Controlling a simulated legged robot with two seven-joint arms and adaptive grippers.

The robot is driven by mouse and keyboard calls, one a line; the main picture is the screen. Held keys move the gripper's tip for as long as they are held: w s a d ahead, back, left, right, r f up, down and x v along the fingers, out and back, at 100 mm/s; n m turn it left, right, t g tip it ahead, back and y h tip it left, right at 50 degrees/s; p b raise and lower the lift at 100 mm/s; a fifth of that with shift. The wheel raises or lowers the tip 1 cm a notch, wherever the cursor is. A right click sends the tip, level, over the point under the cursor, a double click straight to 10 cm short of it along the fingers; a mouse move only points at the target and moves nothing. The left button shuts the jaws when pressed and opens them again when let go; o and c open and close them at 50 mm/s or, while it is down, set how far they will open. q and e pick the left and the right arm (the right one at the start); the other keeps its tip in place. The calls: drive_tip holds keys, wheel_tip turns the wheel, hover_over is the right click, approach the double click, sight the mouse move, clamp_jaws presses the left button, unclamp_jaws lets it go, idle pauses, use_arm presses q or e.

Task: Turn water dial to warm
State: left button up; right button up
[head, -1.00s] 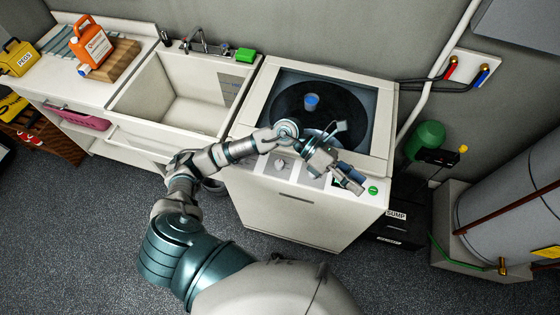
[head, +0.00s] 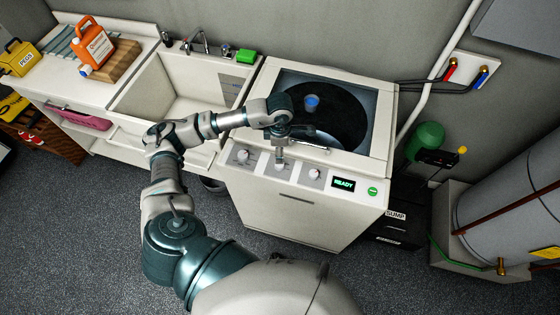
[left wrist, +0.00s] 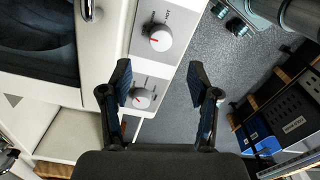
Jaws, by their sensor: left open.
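The washer's front panel carries three round dials: a left dial (head: 243,156), a middle dial (head: 279,166) and a right dial (head: 314,174). My left gripper (head: 281,152) points down at the middle dial and partly covers it. In the left wrist view my left gripper (left wrist: 159,76) is open and empty. A silver dial with a red mark (left wrist: 157,38) and a label that seems to read "HOT" lies beyond the fingertips. A second dial (left wrist: 141,97) shows between the fingers, close to one of them. I cannot tell whether any finger touches a dial. My right gripper is not in view.
A display (head: 343,183) reads "READY" beside a green button (head: 372,191). A sink (head: 190,95) stands left. Dark floor lies in front.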

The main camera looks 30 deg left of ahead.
use_arm(q)
wheel_tip(320, 180, down, 9)
drive_tip(key=shift+r+p, duration=0.15)
drive_tip(key=shift+p, duration=0.3)
drive_tip(key=c, duration=1.2)
